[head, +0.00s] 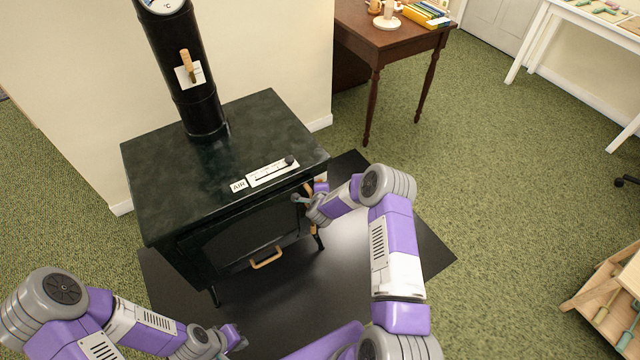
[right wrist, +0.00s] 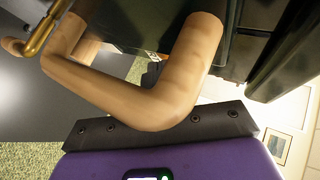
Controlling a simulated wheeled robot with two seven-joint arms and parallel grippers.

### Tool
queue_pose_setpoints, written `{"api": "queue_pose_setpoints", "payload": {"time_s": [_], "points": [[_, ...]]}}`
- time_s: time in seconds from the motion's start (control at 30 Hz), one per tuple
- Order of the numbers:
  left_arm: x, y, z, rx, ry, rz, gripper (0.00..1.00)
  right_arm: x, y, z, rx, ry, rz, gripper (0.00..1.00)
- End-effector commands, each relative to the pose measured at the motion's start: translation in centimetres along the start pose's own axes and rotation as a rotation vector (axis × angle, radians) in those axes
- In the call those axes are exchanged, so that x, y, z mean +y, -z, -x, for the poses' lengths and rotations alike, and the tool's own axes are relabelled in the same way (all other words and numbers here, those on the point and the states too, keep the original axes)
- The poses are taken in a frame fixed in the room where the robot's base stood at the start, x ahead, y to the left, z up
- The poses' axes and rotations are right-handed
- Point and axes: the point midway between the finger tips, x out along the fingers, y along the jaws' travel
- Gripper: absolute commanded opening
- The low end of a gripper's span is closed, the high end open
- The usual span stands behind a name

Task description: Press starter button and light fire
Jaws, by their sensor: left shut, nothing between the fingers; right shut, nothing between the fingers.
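A black stove (head: 215,170) stands on a dark floor plate, its front door (head: 240,238) facing me and looking shut. My right gripper (head: 302,198) is shut and empty at the right end of the stove's front, by a wooden handle. In the right wrist view this bent wooden handle (right wrist: 130,95) with a brass end lies close across the front of the gripper; I cannot tell whether they touch. My left gripper (head: 238,338) is shut and empty, low in front of the stove. I cannot make out a starter button or any flame.
An AIR slider (head: 272,172) is on the stove's top front edge, and a wooden pull (head: 266,258) is low on its front. The flue (head: 195,85) has a wooden-handled lever. A brown table (head: 385,38) stands behind right. Green carpet (head: 480,190) is open to the right; a wooden crate (head: 605,300) sits there.

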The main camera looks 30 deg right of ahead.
Motion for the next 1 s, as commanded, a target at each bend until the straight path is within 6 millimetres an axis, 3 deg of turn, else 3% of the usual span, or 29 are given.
{"api": "queue_pose_setpoints", "payload": {"time_s": [1.0], "points": [[0.1,0.0,0.3,0.000,0.000,0.000,0.00,0.7,0.7,1.0,0.000,0.001,0.000,0.00]]}}
